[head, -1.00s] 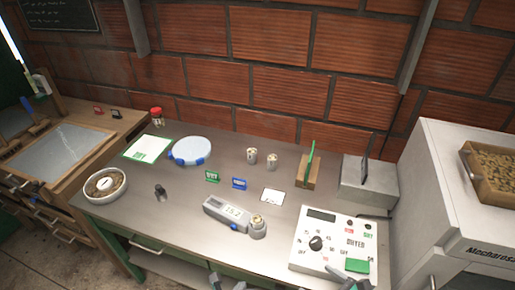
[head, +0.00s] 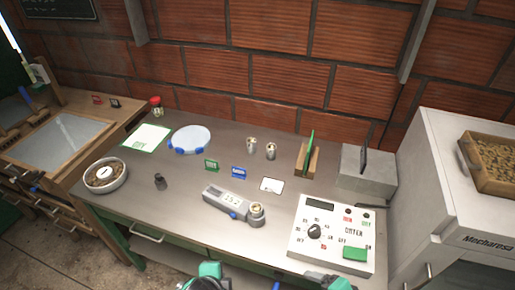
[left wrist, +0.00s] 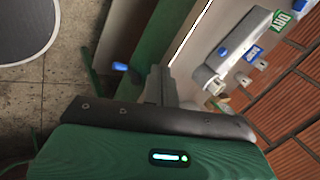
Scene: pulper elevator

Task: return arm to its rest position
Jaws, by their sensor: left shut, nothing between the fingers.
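My left arm (head: 208,272) shows at the bottom edge of the head view, in front of the steel bench. In the left wrist view the left gripper (left wrist: 160,84) is shut and empty, pointing towards the green bench front. It is apart from the objects on the bench. My right arm (head: 328,281) shows only as a green and dark piece at the bottom edge of the head view, below the dial box. Its fingertips cannot be made out.
The steel bench (head: 165,217) carries a handheld meter (head: 226,203), a dial box (head: 331,235), small metal cups (head: 251,145), a blue-clipped round dish (head: 190,139) and a bowl (head: 105,175). A white machine (head: 440,180) stands right. Floor shows left.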

